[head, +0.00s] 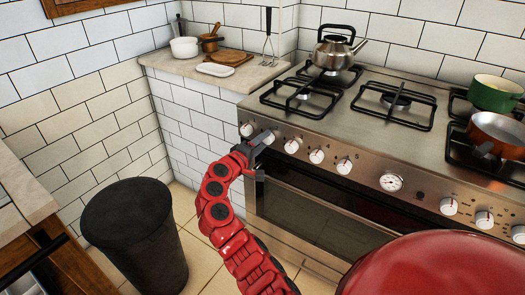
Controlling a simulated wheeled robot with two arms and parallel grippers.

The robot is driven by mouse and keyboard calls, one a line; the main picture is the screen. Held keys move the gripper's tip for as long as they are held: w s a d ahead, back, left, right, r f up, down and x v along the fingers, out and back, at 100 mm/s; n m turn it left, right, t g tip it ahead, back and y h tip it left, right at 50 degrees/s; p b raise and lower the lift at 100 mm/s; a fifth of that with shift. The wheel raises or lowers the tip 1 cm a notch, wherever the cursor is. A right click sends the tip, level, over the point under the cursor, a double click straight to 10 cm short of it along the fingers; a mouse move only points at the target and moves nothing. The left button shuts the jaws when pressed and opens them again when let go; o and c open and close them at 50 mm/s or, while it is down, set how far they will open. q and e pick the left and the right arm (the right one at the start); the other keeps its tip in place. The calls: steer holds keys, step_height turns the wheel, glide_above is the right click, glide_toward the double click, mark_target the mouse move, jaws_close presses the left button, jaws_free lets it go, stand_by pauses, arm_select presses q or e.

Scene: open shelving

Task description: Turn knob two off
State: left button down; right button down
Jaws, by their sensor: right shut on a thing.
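The steel stove (330,190) has a row of white knobs along its front panel. Counting from the left, the first knob (247,129) is uncovered. Knob two (269,137) is mostly hidden by my right gripper (262,144), which is shut on it at the panel's left end. How far knob two is turned cannot be told. The third knob (291,146), fourth knob (317,156) and fifth knob (344,167) are clear of the gripper. My left gripper is not in view.
A kettle (336,52) stands on a back burner. A green pot (494,94) and a copper pan (498,135) sit on the right burners. A black bin (135,235) stands on the floor at left. A counter (190,66) with dishes adjoins the stove.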

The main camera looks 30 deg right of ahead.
steer(key=m+b, duration=0.3)
steer(key=shift+f+b, duration=0.2)
steer(key=shift+b, duration=0.2)
steer(key=shift+r+m+t+b, duration=0.15)
steer(key=shift+m+t+b, duration=0.15)
steer(key=shift+m+b, duration=0.25)
steer(key=shift+r, duration=0.1)
steer(key=shift+c, duration=1.8)
jaws_free()
steer(key=shift+s, duration=0.1)
steer(key=p+v, duration=0.2)
steer(key=v, duration=1.5)
steer(key=shift+r+p, duration=0.15)
steer(key=shift+p, duration=0.25)
